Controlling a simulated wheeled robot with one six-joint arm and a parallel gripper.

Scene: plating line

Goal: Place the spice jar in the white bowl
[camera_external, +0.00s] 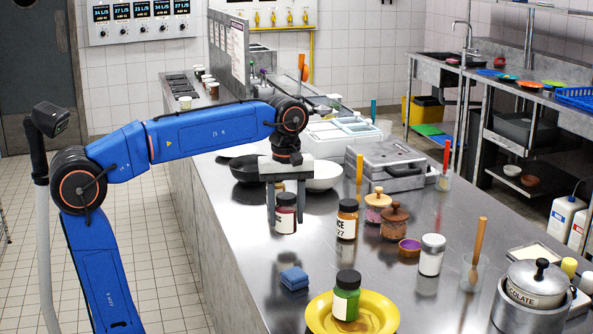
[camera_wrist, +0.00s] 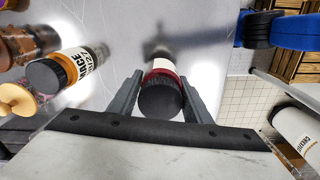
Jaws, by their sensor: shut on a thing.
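A jar with a black lid and dark red contents (camera_external: 286,215), which I take for the spice jar, is upright between the fingers of my gripper (camera_external: 288,208). The fingers are shut on its sides. In the wrist view the jar's black lid (camera_wrist: 160,98) shows between both fingers (camera_wrist: 160,92). I cannot tell whether its base touches the counter. The white bowl (camera_external: 324,178) stands on the counter just behind and to the right of my gripper, partly hidden by it. I see nothing in the visible part of the bowl.
An orange jar (camera_external: 347,220) stands right of the held jar, beside two lidded pots (camera_external: 394,222). A dark pan (camera_external: 246,168) is left of the bowl. A blue cloth (camera_external: 294,278) and a yellow plate (camera_external: 388,316) with a green jar (camera_external: 346,297) are in front.

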